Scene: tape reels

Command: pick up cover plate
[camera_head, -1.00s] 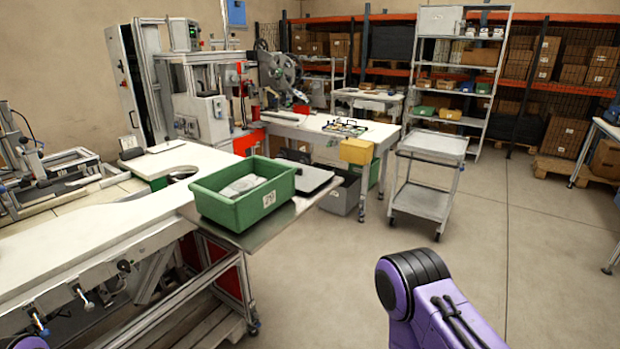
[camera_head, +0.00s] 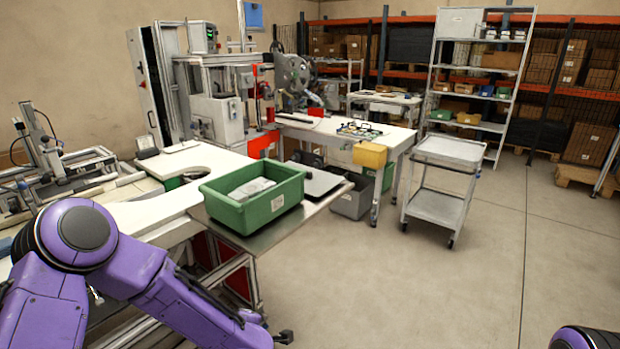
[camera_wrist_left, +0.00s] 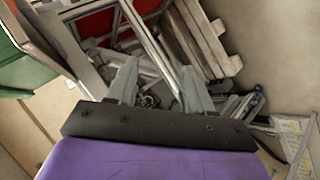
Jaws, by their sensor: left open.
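I cannot single out a cover plate for sure. A green bin (camera_head: 253,205) on the metal shelf at the bench's end holds a pale grey item (camera_head: 251,188), whose shape is unclear. A flat, light grey plate-like thing (camera_head: 314,181) lies just right of the bin. My left arm comes in at lower left, with its dark gripper end (camera_head: 284,337) low at the bottom edge, below and in front of the bin. In the left wrist view my left gripper (camera_wrist_left: 160,88) has its fingers apart with nothing between them. My right gripper is out of view.
The white bench (camera_head: 150,215) is on the left and a white table (camera_head: 345,135) with a yellow box (camera_head: 370,155) stands behind. A grey cart (camera_head: 440,180) stands to the right. The floor (camera_head: 400,290) in front is clear. Red and metal framing (camera_wrist_left: 100,20) lies beyond the left fingers.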

